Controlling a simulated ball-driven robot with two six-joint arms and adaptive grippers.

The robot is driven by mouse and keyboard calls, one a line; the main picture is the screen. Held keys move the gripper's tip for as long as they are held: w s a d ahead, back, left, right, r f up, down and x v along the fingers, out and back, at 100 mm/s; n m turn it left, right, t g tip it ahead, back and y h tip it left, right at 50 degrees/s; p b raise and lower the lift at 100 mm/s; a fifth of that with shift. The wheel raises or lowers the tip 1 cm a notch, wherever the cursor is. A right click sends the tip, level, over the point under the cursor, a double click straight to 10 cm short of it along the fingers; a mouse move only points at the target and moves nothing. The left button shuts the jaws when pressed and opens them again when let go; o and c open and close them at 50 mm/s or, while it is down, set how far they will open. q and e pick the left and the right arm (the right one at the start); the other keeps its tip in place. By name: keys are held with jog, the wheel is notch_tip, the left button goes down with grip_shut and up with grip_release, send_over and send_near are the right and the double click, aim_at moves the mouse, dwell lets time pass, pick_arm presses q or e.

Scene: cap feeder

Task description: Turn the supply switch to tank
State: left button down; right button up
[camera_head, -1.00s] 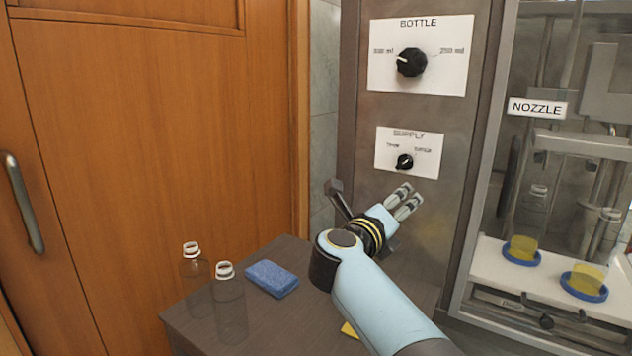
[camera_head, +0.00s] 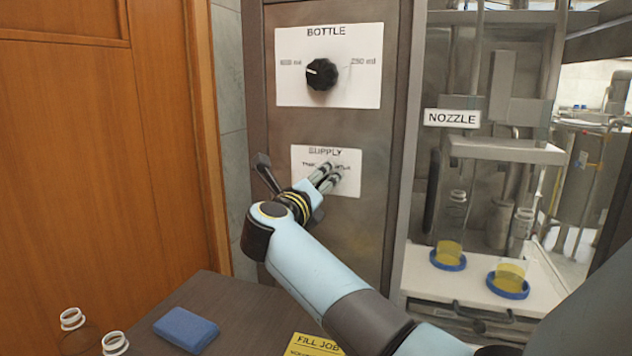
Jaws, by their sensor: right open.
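The white SUPPLY plate (camera_head: 349,186) is on the grey metal panel, below the BOTTLE plate. Its small black switch is hidden behind my right gripper's fingers, so I cannot see its setting. My left gripper is not in view.
The black BOTTLE knob (camera_head: 321,74) is just above. The NOZZLE station (camera_head: 452,118) stands right.

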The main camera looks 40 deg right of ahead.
jog(key=shift+c, duration=0.4)
jog(key=c, duration=1.1)
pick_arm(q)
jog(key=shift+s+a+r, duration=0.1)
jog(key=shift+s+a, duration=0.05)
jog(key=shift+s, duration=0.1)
pick_arm(e)
jog(key=shift+r+n+p, duration=0.15)
jog(key=shift+n+p, duration=0.45)
jog(key=shift+p, duration=0.3)
jog(key=n+p, duration=0.7)
jog(key=p, duration=0.1)
jog(key=shift+n+p, duration=0.35)
jog(key=shift+n, duration=0.05)
jog(key=n+p, duration=0.2)
jog(key=n, duration=0.1)
jog(key=n+p, duration=0.1)
jog(key=shift+f+n+p, duration=0.3)
jog(key=shift+p, duration=0.1)
pick_arm(q)
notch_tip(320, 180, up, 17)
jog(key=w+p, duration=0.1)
jog(key=p, duration=0.1)
jog(key=shift+p, duration=0.4)
pick_arm(e)
jog(key=shift+f+n, duration=0.15)
jog(key=shift+n, duration=0.95)
jog(key=shift+f+n, duration=0.1)
jog(key=shift+n, duration=1)
jog(key=shift+s, duration=0.1)
